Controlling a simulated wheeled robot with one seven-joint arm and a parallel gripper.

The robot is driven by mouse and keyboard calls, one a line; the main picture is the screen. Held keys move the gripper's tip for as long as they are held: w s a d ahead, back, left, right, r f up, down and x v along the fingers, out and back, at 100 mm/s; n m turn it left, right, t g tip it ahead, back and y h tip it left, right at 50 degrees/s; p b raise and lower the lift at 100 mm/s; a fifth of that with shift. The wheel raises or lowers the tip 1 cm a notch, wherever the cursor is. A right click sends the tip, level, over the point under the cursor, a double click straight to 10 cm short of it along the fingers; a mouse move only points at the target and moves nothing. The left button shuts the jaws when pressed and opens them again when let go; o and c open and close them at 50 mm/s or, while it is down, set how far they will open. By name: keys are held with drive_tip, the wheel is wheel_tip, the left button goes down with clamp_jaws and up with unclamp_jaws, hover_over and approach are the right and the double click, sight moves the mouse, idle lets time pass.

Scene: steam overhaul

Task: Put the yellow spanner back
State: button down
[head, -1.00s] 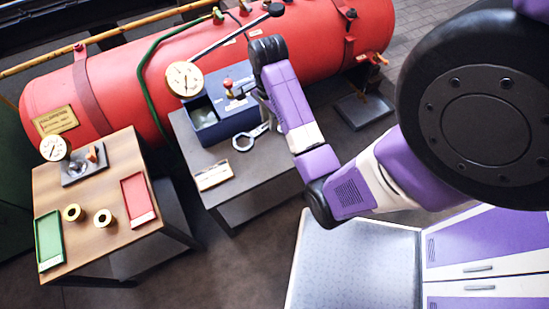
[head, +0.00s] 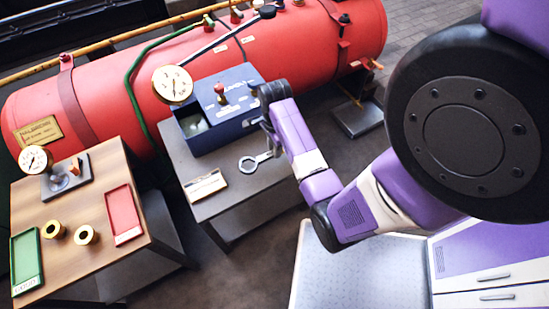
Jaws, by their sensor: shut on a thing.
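A ring-ended spanner (head: 250,164) shows over the dark bench (head: 228,208), in front of the blue box. It looks grey here; I see no clearly yellow spanner. My gripper (head: 271,146) points down at the spanner's right end and is shut on it. The fingertips are mostly hidden by my wrist and arm. I cannot tell whether the spanner touches the bench top.
The blue box (head: 238,128) has an open compartment and a red knob. A lettered plate (head: 205,186) lies near the bench's front left. A red boiler (head: 110,90) runs behind. A wooden table (head: 85,205) at left holds green and red trays and brass rings.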

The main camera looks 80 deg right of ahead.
sight(275, 162)
drive_tip(key=shift+f+b, duration=0.4)
drive_tip(key=shift+f, duration=2.3)
drive_tip(key=shift+f, duration=0.15)
drive_tip(key=c, duration=1.2)
unclamp_jaws()
